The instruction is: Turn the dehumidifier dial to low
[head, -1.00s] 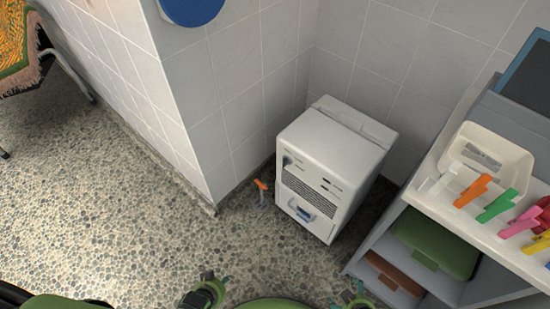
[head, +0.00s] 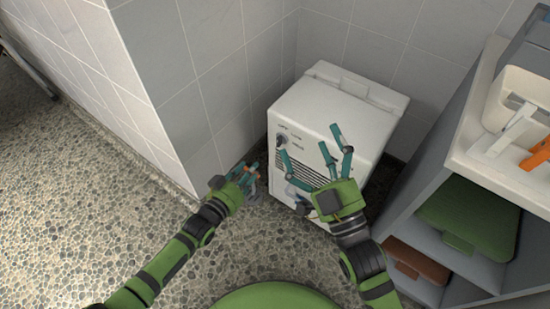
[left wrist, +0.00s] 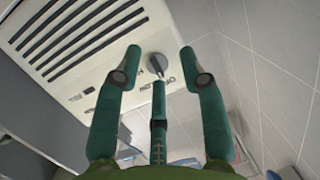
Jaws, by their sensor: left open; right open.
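The white dehumidifier (head: 335,108) stands in the wall corner, its front panel facing me. Its dark round dial (head: 282,139) is at the panel's upper left; in the left wrist view the dial (left wrist: 157,64) shows a pale pointer, but I cannot read its setting. My left gripper (head: 248,170) is open, left of the panel and below the dial. In the left wrist view my left gripper's spread fingers (left wrist: 163,75) frame the dial, apparently without touching it. My right gripper (head: 326,150) is open and empty before the panel's right part, hiding part of the grille and lower front.
A tiled wall corner (head: 160,95) is close on the left. The pebbled floor (head: 90,200) at left is clear.

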